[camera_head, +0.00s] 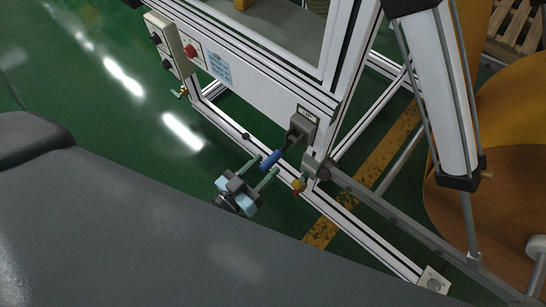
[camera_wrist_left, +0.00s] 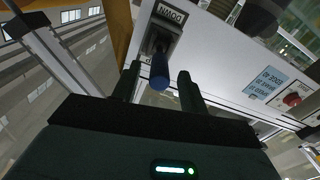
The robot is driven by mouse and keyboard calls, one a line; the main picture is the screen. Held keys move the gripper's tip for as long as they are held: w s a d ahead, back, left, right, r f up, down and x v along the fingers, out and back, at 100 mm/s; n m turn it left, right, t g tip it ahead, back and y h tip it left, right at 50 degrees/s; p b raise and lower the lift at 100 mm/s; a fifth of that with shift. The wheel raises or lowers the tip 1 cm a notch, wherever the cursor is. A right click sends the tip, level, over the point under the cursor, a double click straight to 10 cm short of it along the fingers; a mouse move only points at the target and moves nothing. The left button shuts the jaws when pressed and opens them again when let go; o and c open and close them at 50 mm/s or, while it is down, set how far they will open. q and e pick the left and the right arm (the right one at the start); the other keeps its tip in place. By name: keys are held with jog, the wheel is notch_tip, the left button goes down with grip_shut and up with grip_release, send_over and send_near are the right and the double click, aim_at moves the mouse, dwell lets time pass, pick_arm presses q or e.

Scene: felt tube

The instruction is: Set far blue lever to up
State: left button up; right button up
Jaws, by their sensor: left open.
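The blue lever (camera_head: 271,160) sticks out from a grey switch box (camera_head: 303,124) on the frame's white panel, pointing down and left in the head view. In the left wrist view the blue lever (camera_wrist_left: 159,70) hangs below its box, which bears a label reading "DOWN" upside down. My left gripper (camera_head: 262,166) is open, with its two fingers on either side of the blue handle. In the left wrist view the gripper (camera_wrist_left: 160,84) also has the handle between its fingertips, with gaps visible. My right gripper is not in view.
A control box with dark knobs (camera_head: 163,42) and a red button (camera_head: 191,51) are on the frame's left end. A red-and-yellow fitting (camera_head: 298,185) sits close to the right of the gripper. White frame rails and an orange roll (camera_head: 500,125) stand right.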

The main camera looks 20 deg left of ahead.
aim_at(278, 154)
pick_arm(q)
jog(key=shift+x, duration=2)
jog(key=shift+c, duration=0.2)
grip_shut()
